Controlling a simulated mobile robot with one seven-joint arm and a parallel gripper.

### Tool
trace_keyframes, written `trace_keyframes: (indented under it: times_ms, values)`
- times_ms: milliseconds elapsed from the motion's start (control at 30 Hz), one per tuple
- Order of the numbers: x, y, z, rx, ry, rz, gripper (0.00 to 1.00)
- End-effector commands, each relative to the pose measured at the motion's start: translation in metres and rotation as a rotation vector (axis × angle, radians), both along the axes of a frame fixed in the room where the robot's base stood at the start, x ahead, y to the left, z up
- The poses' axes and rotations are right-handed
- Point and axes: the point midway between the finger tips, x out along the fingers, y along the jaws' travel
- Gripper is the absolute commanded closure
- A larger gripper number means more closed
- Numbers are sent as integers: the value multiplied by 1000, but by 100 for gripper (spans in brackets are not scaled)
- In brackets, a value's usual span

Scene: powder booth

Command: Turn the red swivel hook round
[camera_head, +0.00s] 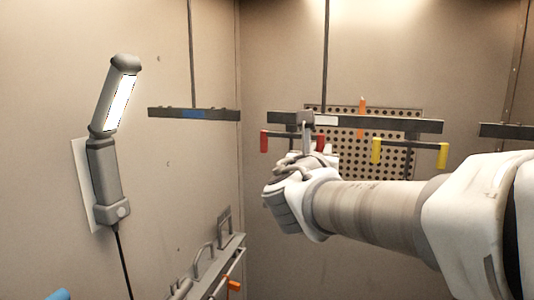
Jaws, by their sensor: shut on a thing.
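The red swivel hook hangs beneath a dark overhead bar (425,125) in the middle of the camera_head view. Its left red end (264,141) is in plain sight, and its right red end (320,143) shows just right of my fingers. My gripper (307,140) reaches up to the middle of the hook from below, between the two red ends. It appears shut on the hook's middle part. My fingers and wrist hide the hook's centre, so the exact contact cannot be seen.
A yellow swivel hook (376,151) hangs from the same bar at right. A perforated panel (345,160) with an orange piece (362,104) is behind. Another bar (170,113) hangs at left. A lit lamp (106,180) is on the left wall, above a rail with handles (205,258).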

Motion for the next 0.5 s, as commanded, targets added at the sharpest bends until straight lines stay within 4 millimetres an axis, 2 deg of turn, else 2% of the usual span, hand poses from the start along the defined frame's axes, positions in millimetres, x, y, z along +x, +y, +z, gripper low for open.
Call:
trace_keyframes:
  times_ms: [67,100,267,500]
  values:
    - [0,0,0,0,0,0,93]
    - [0,0,0,0,0,0,75]
    - [0,0,0,0,0,0,46]
    - [0,0,0,0,0,0,45]
